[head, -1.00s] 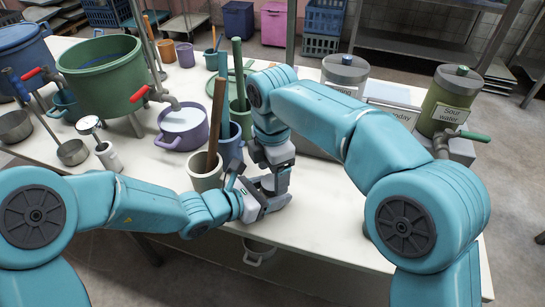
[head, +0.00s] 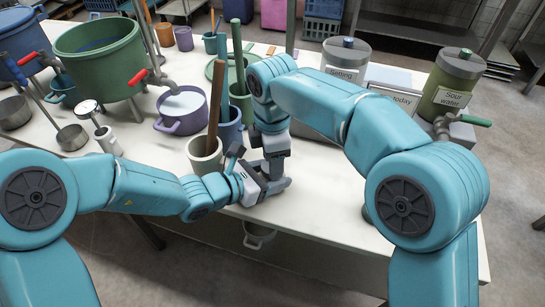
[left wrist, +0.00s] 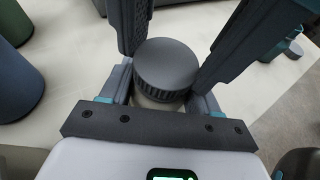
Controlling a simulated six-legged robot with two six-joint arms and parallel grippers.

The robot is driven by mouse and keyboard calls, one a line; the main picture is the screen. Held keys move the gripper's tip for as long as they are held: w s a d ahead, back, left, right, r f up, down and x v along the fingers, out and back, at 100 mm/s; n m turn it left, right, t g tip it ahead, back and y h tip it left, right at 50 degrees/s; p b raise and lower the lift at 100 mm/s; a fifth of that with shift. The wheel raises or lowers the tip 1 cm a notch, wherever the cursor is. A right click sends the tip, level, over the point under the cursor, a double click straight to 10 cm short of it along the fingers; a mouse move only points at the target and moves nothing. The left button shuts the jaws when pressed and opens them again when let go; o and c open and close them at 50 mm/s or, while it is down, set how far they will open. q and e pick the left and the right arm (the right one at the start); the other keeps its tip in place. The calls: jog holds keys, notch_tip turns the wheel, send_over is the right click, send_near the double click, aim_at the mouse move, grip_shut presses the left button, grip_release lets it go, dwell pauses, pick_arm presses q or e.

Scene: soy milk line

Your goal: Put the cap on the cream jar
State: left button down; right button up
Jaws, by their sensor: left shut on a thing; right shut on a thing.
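In the left wrist view a round dark grey cap (left wrist: 167,65) with a ribbed rim sits above the pale cream jar (left wrist: 155,101). Only a little of the jar shows under the cap; whether the cap is fully seated cannot be seen. My left gripper (head: 276,187) reaches in low from the left and is shut on the jar. My right gripper (head: 277,172) points down from above, close over the left one. Its dark fingers flank the cap in the left wrist view and are shut on it. The grippers hide jar and cap in the head view.
A grey-white pot (head: 205,158) with a wooden stick stands just left of the grippers, beside a blue container (head: 229,130). A purple pot (head: 182,112) and green vat (head: 100,65) are farther left. The table's (head: 325,195) front edge lies just below the grippers.

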jog(key=m, duration=0.4)
jog(key=o, duration=1.2)
jog(key=shift+s, duration=0.1)
jog(key=shift+c, duration=0.2)
notch_tip(320, 180, up, 4)
jog(key=shift+r, duration=0.25)
jog(key=o, duration=0.4)
notch_tip(320, 180, up, 8)
jog(key=shift+f, duration=0.2)
